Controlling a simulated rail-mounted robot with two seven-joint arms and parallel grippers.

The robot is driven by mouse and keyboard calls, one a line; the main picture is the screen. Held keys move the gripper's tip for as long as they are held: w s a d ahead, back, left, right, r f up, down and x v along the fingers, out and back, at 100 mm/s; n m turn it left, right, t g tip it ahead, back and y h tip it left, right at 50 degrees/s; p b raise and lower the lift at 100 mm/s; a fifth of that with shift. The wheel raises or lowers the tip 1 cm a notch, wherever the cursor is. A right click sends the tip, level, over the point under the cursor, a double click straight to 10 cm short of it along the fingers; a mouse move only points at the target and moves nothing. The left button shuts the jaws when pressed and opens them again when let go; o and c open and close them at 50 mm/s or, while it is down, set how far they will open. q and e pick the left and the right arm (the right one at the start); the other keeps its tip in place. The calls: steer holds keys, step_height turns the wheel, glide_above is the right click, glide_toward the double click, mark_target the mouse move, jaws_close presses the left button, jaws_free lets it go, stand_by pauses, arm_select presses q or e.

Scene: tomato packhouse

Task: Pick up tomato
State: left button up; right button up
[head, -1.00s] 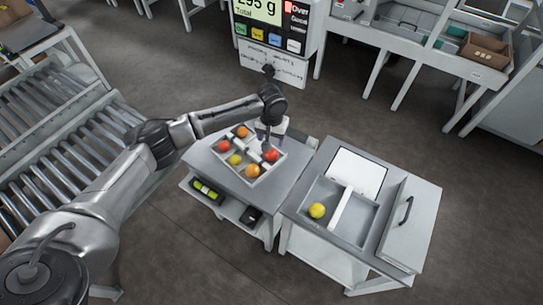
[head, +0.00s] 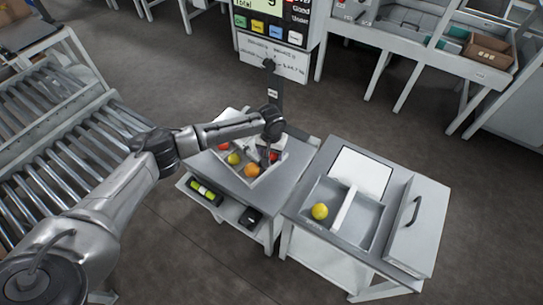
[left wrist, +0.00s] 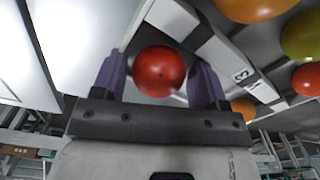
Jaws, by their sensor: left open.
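A tray (head: 262,180) on the left table holds red, yellow and orange tomatoes. My left gripper (head: 267,158) points down into its right part. In the left wrist view, a red tomato (left wrist: 160,71) sits between the two purple fingers of my left gripper (left wrist: 159,78), which are open with small gaps beside it. This looks like the red tomato (head: 274,156) partly hidden by the gripper in the head view. A yellow tomato (head: 233,159) and an orange tomato (head: 251,170) lie nearby in the tray. My right gripper is not in view.
A table on the right has a divided bin (head: 345,231) with a yellow tomato (head: 320,211) in its left compartment. A white panel (head: 360,172) lies behind it. A scale display (head: 268,27) stands behind the tray. A roller conveyor (head: 60,150) is at left.

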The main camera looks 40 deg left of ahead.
arm_select(q)
steer(key=shift+f, duration=0.1)
steer(key=shift+c, duration=0.3)
steer(key=c, duration=0.4)
